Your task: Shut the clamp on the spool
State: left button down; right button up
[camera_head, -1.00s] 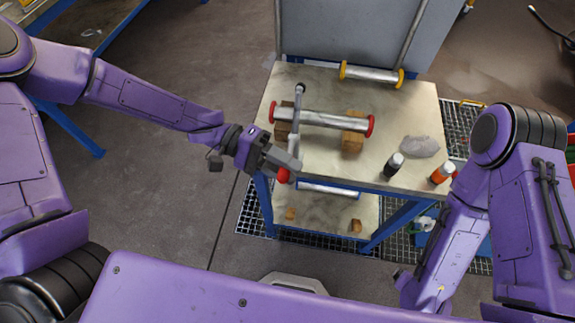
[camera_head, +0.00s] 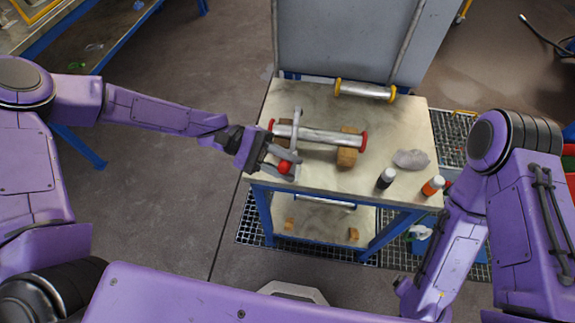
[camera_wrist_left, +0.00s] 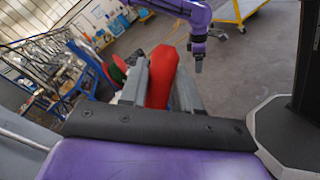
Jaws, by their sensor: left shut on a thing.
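The spool (camera_head: 325,136) is a silver tube with red end flanges, lying on wooden blocks on the metal table in the head view. The clamp (camera_head: 297,130) is a grey bar standing across the spool's left part, with a red knob (camera_head: 285,167) at its near end. My left gripper (camera_head: 277,161) is shut on the red knob, at the table's near left edge. In the left wrist view the red knob (camera_wrist_left: 161,78) fills the gap between the two grey fingers. My right gripper (camera_wrist_left: 198,65) shows small in the wrist view; its jaws are unclear.
A yellow-ended tube (camera_head: 365,90) lies at the table's back. A dark bottle (camera_head: 386,178), an orange bottle (camera_head: 433,186) and a grey lump (camera_head: 411,159) stand at the right. A wooden block (camera_head: 347,157) supports the spool. The table's front middle is clear.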

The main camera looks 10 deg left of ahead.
pick_arm(q)
jog(key=shift+w, duration=0.1)
dwell(0.3)
jog(key=c, duration=0.9)
grip_release()
jog(key=shift+a, duration=0.15)
jog(key=shift+a, duration=0.15)
jog(key=b+v, duration=0.3)
jog(key=v, duration=0.7)
